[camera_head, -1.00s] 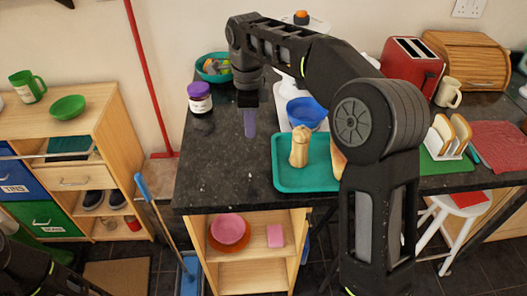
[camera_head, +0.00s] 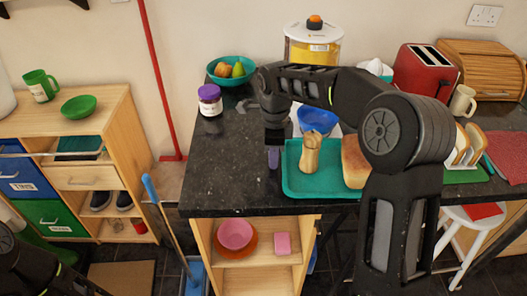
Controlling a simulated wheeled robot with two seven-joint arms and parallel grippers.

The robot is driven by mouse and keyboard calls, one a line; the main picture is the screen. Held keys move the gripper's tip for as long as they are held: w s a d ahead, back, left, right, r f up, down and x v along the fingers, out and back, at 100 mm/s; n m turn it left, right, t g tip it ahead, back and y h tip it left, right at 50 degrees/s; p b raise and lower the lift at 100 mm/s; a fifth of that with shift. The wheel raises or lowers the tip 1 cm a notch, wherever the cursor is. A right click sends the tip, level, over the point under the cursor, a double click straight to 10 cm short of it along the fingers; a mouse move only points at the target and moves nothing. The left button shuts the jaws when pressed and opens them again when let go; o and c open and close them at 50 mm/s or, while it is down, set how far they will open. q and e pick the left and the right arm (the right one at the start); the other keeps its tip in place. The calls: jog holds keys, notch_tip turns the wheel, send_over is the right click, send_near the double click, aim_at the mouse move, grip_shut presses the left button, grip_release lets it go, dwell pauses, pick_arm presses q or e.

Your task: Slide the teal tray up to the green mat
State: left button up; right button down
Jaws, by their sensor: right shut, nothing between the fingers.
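The teal tray (camera_head: 300,188) lies on the dark granite counter near its front edge, with a wooden pepper mill (camera_head: 311,153) and a loaf of bread (camera_head: 354,160) on it. My right arm hides the tray's right part. The green mat (camera_head: 470,174) is further right under a toast rack, partly hidden by my arm. My right gripper (camera_head: 274,158) points down just left of the tray's left edge, its purple fingers shut and empty. I cannot tell whether it touches the tray. My left arm shows at the lower left, but its gripper is out of view.
A blue bowl (camera_head: 317,120) stands behind the tray. A toast rack (camera_head: 464,155) stands on the mat. The counter left of the gripper is clear.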

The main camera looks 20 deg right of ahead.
jog(key=shift+s+d, duration=0.15)
jog(key=shift+d, duration=0.15)
jog(key=shift+s+d, duration=0.25)
jog(key=shift+d, duration=0.25)
jog(key=shift+s+d, duration=0.2)
jog(key=shift+d, duration=0.3)
